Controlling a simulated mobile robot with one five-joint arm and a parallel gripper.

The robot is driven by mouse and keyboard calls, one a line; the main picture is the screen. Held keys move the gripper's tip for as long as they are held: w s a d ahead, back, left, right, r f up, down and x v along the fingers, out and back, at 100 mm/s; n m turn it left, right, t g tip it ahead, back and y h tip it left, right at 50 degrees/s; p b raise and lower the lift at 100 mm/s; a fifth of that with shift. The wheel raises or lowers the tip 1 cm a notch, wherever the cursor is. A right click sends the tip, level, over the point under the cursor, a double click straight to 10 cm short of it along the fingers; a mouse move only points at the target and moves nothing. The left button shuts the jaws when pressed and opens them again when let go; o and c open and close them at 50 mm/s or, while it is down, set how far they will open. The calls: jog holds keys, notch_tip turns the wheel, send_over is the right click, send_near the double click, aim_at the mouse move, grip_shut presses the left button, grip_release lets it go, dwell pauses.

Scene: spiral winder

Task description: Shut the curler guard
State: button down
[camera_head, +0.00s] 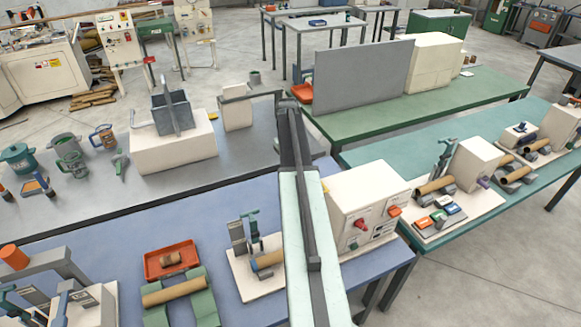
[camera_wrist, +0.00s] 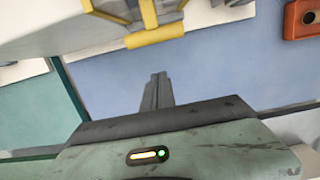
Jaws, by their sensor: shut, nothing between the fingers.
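My gripper (camera_wrist: 157,90) shows in the wrist view as a narrow grey pair of fingers, closed together and empty. A yellow bar (camera_wrist: 155,33) on yellow arms sits ahead of it, at the lower edge of a cream machine body (camera_wrist: 60,20). It looks like a guard's handle, but I cannot tell whether this is the curler guard or how far it stands open. The fingertips appear apart from the bar, with blue table between. In the head view my arm crosses the middle and hides part of a cream control cabinet (camera_head: 365,205); no yellow bar shows there.
The blue table (camera_head: 115,215) carries an orange tray (camera_head: 152,272), a green cradle with a cardboard tube (camera_head: 174,290), and a clamp on a white board (camera_head: 240,282). A teal bench (camera_head: 400,165) stands to the right. Bare blue tabletop surrounds the fingers in the wrist view.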

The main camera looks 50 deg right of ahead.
jog(key=s+p, duration=0.1)
jog(key=s+a+r+p, duration=0.1)
jog(key=s, duration=0.1)
jog(key=shift+s+a+p, duration=0.15)
jog(key=shift+a+p, duration=0.05)
jog(key=shift+p, duration=0.1)
